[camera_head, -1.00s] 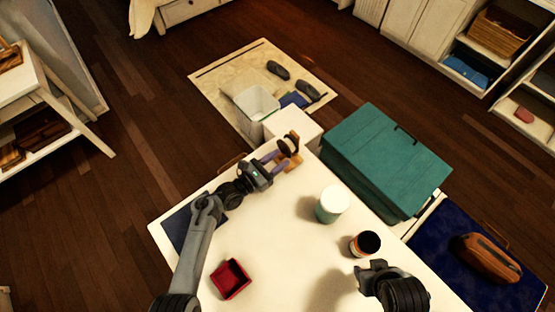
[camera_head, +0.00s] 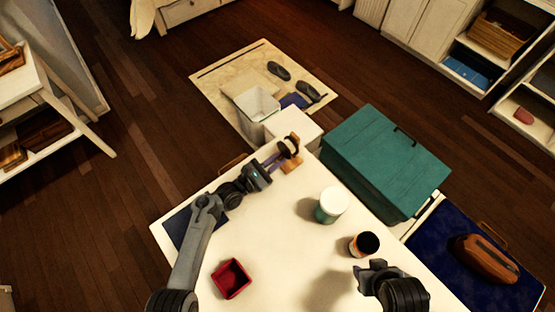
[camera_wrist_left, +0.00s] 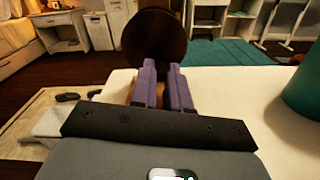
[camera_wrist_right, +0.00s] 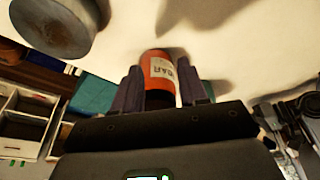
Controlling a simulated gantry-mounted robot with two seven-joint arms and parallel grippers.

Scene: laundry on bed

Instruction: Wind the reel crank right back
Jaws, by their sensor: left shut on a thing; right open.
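The reel (camera_head: 288,146) is a dark round disc on an orange-brown wooden stand (camera_head: 292,163) at the far corner of the white table. In the left wrist view its dark disc (camera_wrist_left: 153,38) rises just beyond my fingertips. My left gripper (camera_head: 279,158) has its purple fingers nearly together at the reel's near side, shut on the crank; they also show in the left wrist view (camera_wrist_left: 163,82). The crank itself is mostly hidden by the fingers. My right gripper (camera_head: 371,266) is open and empty near the table's front right, with an orange-labelled jar (camera_wrist_right: 159,75) beyond its fingers.
A white-lidded green canister (camera_head: 331,205) and the dark-topped jar (camera_head: 364,244) stand on the table (camera_head: 285,220). A red open box (camera_head: 231,278) is at the front left. A teal chest (camera_head: 385,160) borders the right edge. The table's middle is clear.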

